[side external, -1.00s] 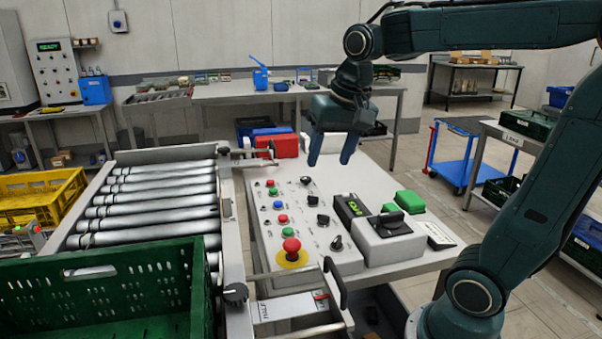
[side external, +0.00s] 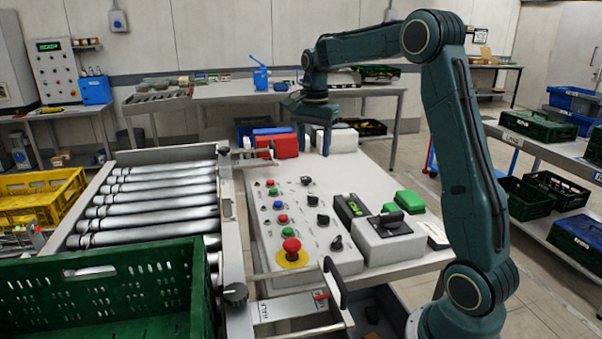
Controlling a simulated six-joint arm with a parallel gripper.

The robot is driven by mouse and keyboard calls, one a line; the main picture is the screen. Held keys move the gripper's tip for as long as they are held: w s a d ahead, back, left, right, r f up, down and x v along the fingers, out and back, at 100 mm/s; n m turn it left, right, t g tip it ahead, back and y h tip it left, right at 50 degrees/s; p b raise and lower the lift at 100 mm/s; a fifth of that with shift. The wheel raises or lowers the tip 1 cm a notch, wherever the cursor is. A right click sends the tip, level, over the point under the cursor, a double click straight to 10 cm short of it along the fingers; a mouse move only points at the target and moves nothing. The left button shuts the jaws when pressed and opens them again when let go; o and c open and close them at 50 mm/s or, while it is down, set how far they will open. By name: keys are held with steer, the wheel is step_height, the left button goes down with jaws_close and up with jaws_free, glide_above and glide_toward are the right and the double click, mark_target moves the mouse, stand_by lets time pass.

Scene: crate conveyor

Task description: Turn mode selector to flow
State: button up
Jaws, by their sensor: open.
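A light control panel (side external: 287,228) lies on the table in the middle, with coloured push buttons and several black rotary knobs. One knob (side external: 323,219) sits at the panel's centre right and another knob (side external: 336,243) is nearer the front. A larger black rotary handle (side external: 389,219) sits on a grey box to the right. Which one is the mode selector I cannot tell, as the labels are too small to read. My gripper (side external: 314,147) points down beyond the panel's far end, open and empty, close to the red and white items at the back.
A red emergency button (side external: 291,245) on a yellow ring stands at the panel's front. A roller conveyor (side external: 150,200) and a green crate (side external: 110,290) are at left.

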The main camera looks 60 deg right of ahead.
mark_target(313, 196)
steer(key=shift+d+f, duration=0.15)
steer(key=shift+f, duration=0.05)
step_height(313, 196, down, 14)
steer(key=shift+r, duration=0.2)
stand_by(0.7)
steer(key=c, duration=1)
